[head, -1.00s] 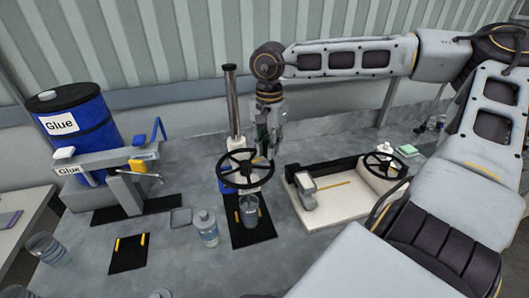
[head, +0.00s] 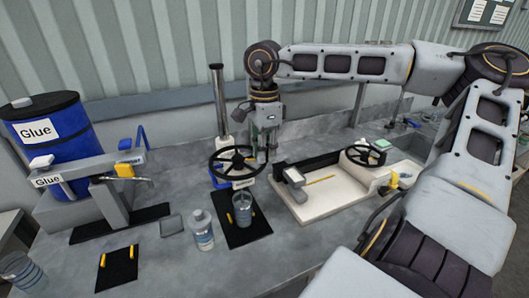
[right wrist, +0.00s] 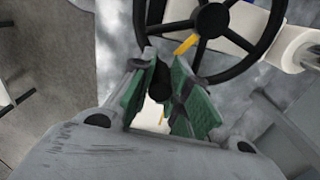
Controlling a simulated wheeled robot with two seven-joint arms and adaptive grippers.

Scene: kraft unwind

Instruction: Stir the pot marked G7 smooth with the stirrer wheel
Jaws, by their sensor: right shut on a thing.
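The stirrer wheel (head: 235,162), a black spoked handwheel, sits on a stand with a tall metal post (head: 219,95). It also shows at the top of the right wrist view (right wrist: 212,20). A grey-blue pot (head: 243,212) stands upright below the wheel on a black mat (head: 247,235); no G7 mark is readable on it. My right gripper (head: 264,155) points down at the wheel's right rim. Its green-padded fingers (right wrist: 172,95) are closed around a black part of the wheel, mostly hidden between them. My left gripper is not in view.
A clear bottle (head: 202,231) stands left of the pot. A blue Glue drum (head: 55,130) and dispenser (head: 85,172) stand at the left. A white tray station (head: 320,205) with a second black wheel (head: 365,154) is at the right. A small black mat (head: 117,268) lies front left.

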